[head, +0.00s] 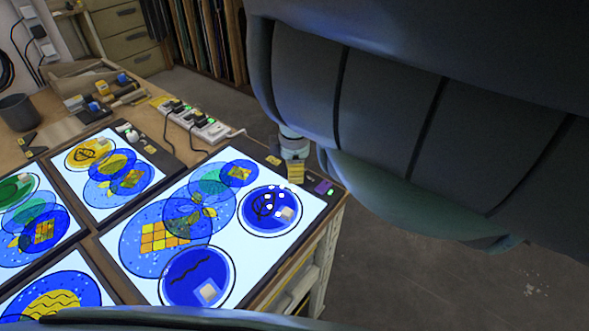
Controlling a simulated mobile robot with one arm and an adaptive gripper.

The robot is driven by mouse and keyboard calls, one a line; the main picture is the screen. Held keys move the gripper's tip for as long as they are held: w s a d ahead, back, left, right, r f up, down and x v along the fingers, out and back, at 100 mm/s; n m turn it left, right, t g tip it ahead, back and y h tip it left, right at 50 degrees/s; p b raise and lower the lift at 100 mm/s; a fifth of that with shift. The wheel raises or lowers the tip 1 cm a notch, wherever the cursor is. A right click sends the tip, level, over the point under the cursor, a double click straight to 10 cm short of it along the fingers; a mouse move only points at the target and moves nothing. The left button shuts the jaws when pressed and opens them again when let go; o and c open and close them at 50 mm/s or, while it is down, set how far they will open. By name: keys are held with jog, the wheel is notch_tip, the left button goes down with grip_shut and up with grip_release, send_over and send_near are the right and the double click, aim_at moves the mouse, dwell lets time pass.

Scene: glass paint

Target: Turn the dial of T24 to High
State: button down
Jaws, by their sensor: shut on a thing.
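The large light panel (226,267) nearest my arm lies on the workbench, lit white under painted glass discs. Its dark control strip (312,186) runs along the far right edge, with a small purple display and a green light (330,191). My gripper (295,172) points down at this strip, beside the display, and is shut on the dial there. The dial itself is hidden by the fingers, so its setting does not show. A small yellow label (273,160) sits on the strip to the left; its text is too small to read.
My dark arm fills the right side. Other lit panels (104,209) lie to the left. A power strip (205,127) with plugs and cables lies behind. A dark cup (17,112) and small tools stand at the back left. Bare floor (400,260) lies right of the bench.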

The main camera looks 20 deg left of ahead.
jog(key=c, duration=0.7)
grip_release()
notch_tip(320, 180, up, 5)
jog(key=shift+w+f, duration=0.1)
jog(key=shift+w, duration=0.05)
jog(key=shift+s+r, duration=0.3)
jog(key=shift+r, duration=0.35)
jog(key=shift+w+r, duration=0.15)
jog(key=shift+r, duration=0.5)
jog(key=shift+a, duration=0.1)
